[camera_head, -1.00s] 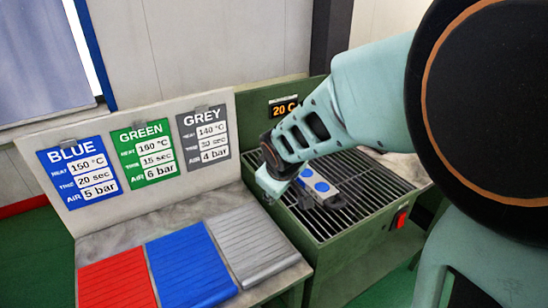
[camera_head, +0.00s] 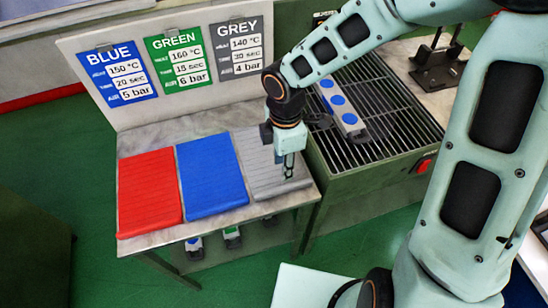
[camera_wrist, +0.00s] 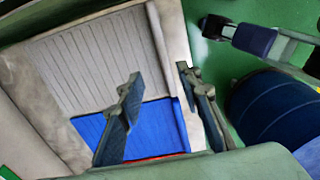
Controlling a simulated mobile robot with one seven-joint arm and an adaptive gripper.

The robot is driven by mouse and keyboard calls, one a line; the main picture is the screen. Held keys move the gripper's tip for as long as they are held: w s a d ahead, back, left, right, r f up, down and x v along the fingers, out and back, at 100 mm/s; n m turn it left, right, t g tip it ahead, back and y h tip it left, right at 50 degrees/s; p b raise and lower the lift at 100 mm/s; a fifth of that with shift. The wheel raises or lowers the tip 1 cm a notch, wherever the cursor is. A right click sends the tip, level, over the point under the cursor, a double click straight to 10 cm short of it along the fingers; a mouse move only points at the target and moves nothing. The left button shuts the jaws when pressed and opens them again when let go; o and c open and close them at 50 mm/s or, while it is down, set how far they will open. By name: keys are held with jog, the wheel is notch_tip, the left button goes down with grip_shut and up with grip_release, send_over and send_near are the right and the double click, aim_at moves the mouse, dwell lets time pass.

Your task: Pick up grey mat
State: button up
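The grey mat (camera_head: 258,163) lies flat on the marble-topped table, right of the blue mat. My gripper (camera_head: 289,172) points down over the right part of the grey mat. In the head view I cannot tell whether it touches the mat. In the wrist view the two fingers stand apart with nothing between them, so my gripper (camera_wrist: 160,78) is open. The ribbed grey mat (camera_wrist: 95,60) shows there beyond the fingers. The blue mat (camera_wrist: 153,128) is partly hidden behind one finger.
The red mat (camera_head: 150,190) and blue mat (camera_head: 211,173) lie to the left. A sign board (camera_head: 130,107) stands behind them. The green grill machine (camera_head: 350,182) is at the right, with a silver bar with blue discs (camera_head: 352,122) on its grill. A blue drum (camera_wrist: 275,108) shows in the wrist view.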

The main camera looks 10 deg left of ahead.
aim_at(283, 187)
notch_tip(283, 187, down, 4)
jog(key=shift+r+b, duration=0.1)
jog(key=shift+b, duration=0.25)
jog(key=shift+s+d+f+b, duration=0.15)
jog(key=shift+f+b, duration=0.1)
jog(key=shift+f, duration=1.1)
jog(key=shift+s+d+f+b, duration=0.15)
jog(key=shift+f+b, duration=0.1)
jog(key=shift+f, duration=1.1)
jog(key=shift+w, duration=0.1)
jog(key=shift+c, duration=0.5)
grip_shut()
